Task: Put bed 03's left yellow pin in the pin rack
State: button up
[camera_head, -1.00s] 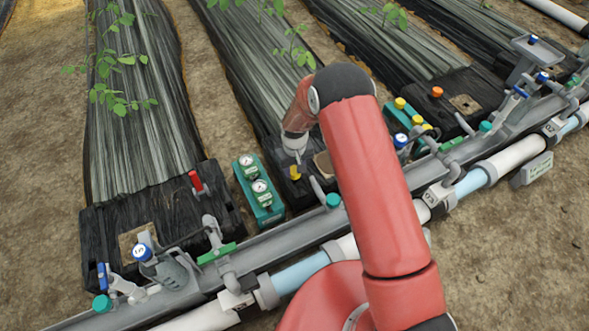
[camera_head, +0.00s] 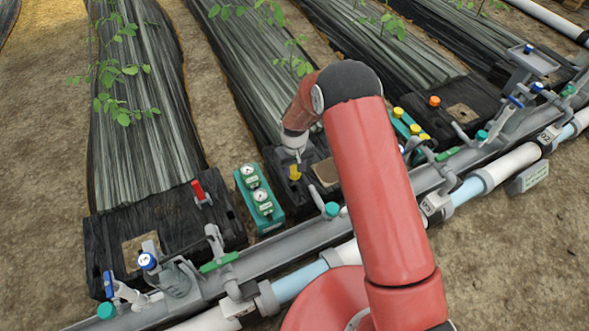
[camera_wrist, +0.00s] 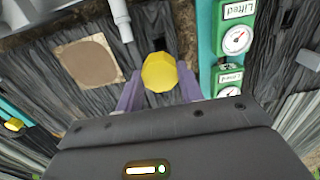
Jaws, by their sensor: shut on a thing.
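My gripper (camera_head: 297,160) points down over the black block (camera_head: 272,163) at the end of the middle bed. It is shut on a yellow pin (camera_head: 295,173). In the wrist view the pin's yellow head (camera_wrist: 159,72) sits between the two purple-grey fingers. The pin's lower part is hidden, so I cannot tell how far it is above the block. A teal holder with yellow pins (camera_head: 398,112) stands to the right, partly behind my arm; I take it for the pin rack.
A teal block with two gauges (camera_head: 258,197) stands just left of the gripper. Grey rail and pipe (camera_head: 288,285) with valves and green levers run along the front. A red lever (camera_head: 201,192) stands on the left black block. An orange knob (camera_head: 434,101) is at right.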

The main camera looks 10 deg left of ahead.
aim_at(294, 170)
notch_tip(294, 170, up, 18)
jog(key=p, duration=0.9)
jog(key=shift+r, duration=0.25)
dwell(0.3)
